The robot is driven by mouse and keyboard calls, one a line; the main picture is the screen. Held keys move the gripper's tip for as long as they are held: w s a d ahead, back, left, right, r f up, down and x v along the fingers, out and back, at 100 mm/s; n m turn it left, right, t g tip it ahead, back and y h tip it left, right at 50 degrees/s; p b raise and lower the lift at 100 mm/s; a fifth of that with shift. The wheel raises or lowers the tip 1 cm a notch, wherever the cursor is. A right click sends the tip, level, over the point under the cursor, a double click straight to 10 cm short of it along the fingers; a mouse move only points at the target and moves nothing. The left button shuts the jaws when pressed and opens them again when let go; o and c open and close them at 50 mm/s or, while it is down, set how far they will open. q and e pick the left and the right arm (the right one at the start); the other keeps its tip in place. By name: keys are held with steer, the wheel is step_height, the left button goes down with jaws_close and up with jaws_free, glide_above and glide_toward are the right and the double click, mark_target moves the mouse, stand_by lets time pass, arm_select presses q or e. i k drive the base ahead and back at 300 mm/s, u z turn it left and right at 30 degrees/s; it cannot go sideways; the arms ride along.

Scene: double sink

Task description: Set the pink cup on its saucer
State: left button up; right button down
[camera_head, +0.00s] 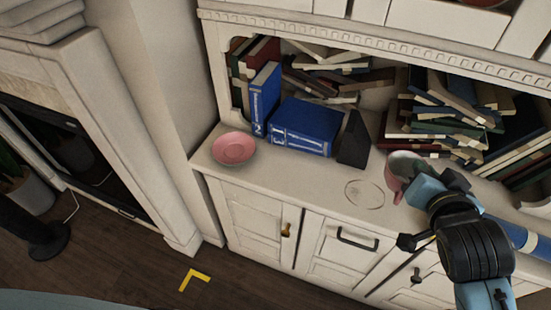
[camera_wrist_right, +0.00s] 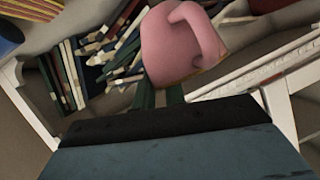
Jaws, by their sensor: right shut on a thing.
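The pink cup (camera_head: 392,180) is at the right of the cabinet's counter in the head view, partly hidden by my right gripper (camera_head: 416,186), which is shut on it. In the right wrist view, the pink cup (camera_wrist_right: 172,48) shows beyond the gripper, tilted, with its handle toward the right. I cannot tell whether the cup touches the counter. The pink saucer (camera_head: 234,148) lies flat and empty at the left end of the counter, well apart from the cup. My left gripper is not in view.
Blue books (camera_head: 302,127) and a black wedge-shaped bookend (camera_head: 353,142) stand between saucer and cup, toward the back. Piled books (camera_head: 450,115) fill the shelf at right. A faint round mark (camera_head: 364,194) lies on the bare counter left of the cup. The counter's front strip is clear.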

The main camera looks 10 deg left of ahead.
mark_target(235, 154)
steer(key=z, duration=0.5)
steer(key=k, duration=1.1)
steer(key=u, duration=0.25)
steer(key=i, duration=0.7)
steer(key=u, duration=1.3)
steer(key=i, duration=0.65)
steer(key=u, duration=0.25)
